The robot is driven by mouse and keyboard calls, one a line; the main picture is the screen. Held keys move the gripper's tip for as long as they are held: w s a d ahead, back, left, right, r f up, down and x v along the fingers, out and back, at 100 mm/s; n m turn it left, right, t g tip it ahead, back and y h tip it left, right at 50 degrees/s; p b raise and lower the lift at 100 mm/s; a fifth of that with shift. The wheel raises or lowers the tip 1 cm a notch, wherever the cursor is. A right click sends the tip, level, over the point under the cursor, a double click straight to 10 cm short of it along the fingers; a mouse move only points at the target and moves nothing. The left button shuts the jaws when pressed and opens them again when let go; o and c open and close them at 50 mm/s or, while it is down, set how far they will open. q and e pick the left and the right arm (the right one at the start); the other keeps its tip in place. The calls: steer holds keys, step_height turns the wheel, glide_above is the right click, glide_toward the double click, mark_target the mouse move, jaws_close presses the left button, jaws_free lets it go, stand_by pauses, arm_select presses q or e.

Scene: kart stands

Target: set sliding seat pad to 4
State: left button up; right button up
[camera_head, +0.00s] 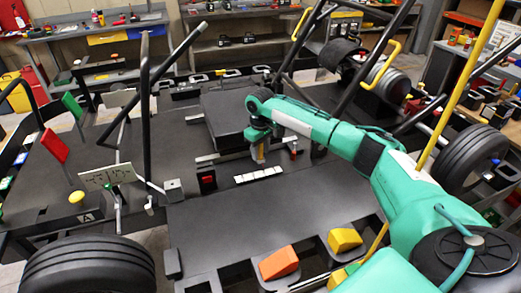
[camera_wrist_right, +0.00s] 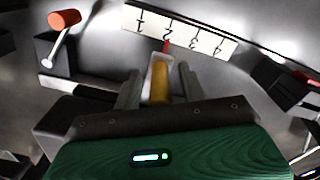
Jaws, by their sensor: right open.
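The dark seat pad (camera_head: 228,108) lies on the kart floor in the middle of the head view. In front of it is a white scale strip (camera_head: 258,175). In the right wrist view the strip (camera_wrist_right: 205,38) reads 1 to 4, and a red pointer (camera_wrist_right: 167,45) stands at about the 2. A yellow handle (camera_wrist_right: 159,82) extends from the pointer's pale mount. My right gripper (camera_wrist_right: 159,90) is open, with a finger on each side of the handle and visible gaps. In the head view my right gripper (camera_head: 259,150) is small and partly hidden by its wrist. My left gripper is not in view.
A black block with a red top (camera_head: 208,181) stands left of the strip. Black frame bars (camera_head: 145,110) rise at left. Orange (camera_head: 279,263) and yellow (camera_head: 344,240) wedges sit in front. The dark panel (camera_head: 240,225) before the strip is clear.

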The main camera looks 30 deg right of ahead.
jaws_close()
steer(key=shift+w+a+r+p, duration=0.1)
steer(key=shift+a+r+p, duration=0.05)
steer(key=shift+a+p, duration=0.2)
steer(key=a+p, duration=0.1)
steer(key=a, duration=0.1)
steer(key=w+a+p, duration=0.1)
steer(key=a, duration=0.2)
steer(key=a+p, duration=0.1)
steer(key=a, duration=0.1)
steer(key=shift+w+a, duration=0.15)
steer(key=shift+w, duration=0.25)
steer(key=shift+a, duration=0.15)
jaws_free()
steer(key=shift+w+a, duration=0.1)
steer(key=shift+a, duration=0.05)
